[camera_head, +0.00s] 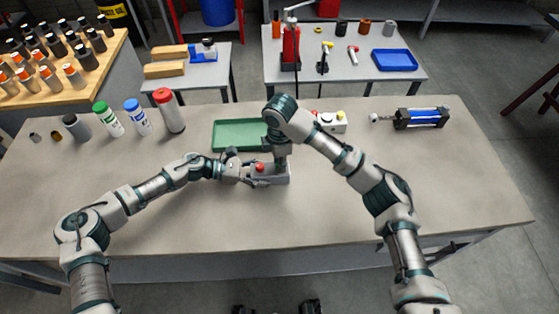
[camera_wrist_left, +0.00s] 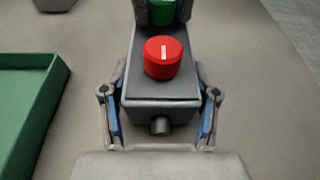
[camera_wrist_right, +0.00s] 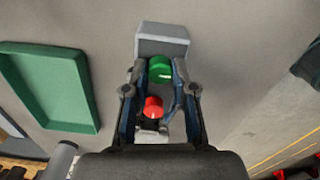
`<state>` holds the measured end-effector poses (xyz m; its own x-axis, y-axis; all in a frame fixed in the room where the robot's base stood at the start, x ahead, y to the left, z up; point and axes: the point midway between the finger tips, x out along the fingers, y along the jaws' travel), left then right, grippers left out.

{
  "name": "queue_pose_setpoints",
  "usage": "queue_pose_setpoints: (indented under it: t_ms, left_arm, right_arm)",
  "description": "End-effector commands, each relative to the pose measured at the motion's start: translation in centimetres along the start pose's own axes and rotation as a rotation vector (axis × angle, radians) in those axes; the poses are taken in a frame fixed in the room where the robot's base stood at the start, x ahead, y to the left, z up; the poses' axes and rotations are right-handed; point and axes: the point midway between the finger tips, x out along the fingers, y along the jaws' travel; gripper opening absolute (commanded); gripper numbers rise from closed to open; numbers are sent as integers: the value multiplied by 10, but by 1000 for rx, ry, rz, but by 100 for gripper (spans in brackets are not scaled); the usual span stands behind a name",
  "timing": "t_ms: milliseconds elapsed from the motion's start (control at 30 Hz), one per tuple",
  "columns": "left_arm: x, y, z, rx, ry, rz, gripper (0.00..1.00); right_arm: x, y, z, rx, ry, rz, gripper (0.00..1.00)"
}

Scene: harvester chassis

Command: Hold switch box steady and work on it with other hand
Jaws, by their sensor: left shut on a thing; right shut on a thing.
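The switch box (camera_head: 284,177) is a grey box lying on the table. It has a red knob (camera_wrist_left: 163,57) and a green knob (camera_wrist_right: 160,69) on its dark top face. My left gripper (camera_head: 254,176) is shut on the near end of the box, one finger on each side, as the left wrist view shows. My right gripper (camera_head: 281,164) comes down from above and is shut on the green knob. In the head view the right arm hides the green knob. In the left wrist view the right fingertips cover part of it.
An empty green tray (camera_head: 232,148) lies just behind the box. A white button box (camera_head: 332,122) and a blue cylinder device (camera_head: 421,119) stand to the right. Several bottles (camera_head: 138,117) stand at the back left. The table's front is clear.

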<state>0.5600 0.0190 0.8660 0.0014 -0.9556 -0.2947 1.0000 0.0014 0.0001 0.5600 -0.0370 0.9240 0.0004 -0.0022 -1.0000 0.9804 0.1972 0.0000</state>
Motion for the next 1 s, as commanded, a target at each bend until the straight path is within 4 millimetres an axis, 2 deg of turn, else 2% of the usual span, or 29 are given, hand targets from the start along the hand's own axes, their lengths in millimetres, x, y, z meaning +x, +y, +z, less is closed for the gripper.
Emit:
queue_pose_setpoints:
  t_ms: [567,600,700,1000]
  left_arm:
    - [1,-3,-3,0,3,-9,0]
    - [1,-3,-3,0,3,-9,0]
    - [1,-3,-3,-1,3,-8,0]
    - [1,-2,-3,-2,3,-4,0]
  right_arm:
    - [-1,1,1,-30,-1,5,0]
    - [-1,1,1,-30,-1,5,31]
    - [-1,1,1,-30,-1,5,51]
    - [-1,1,0,-31,-1,2,51]
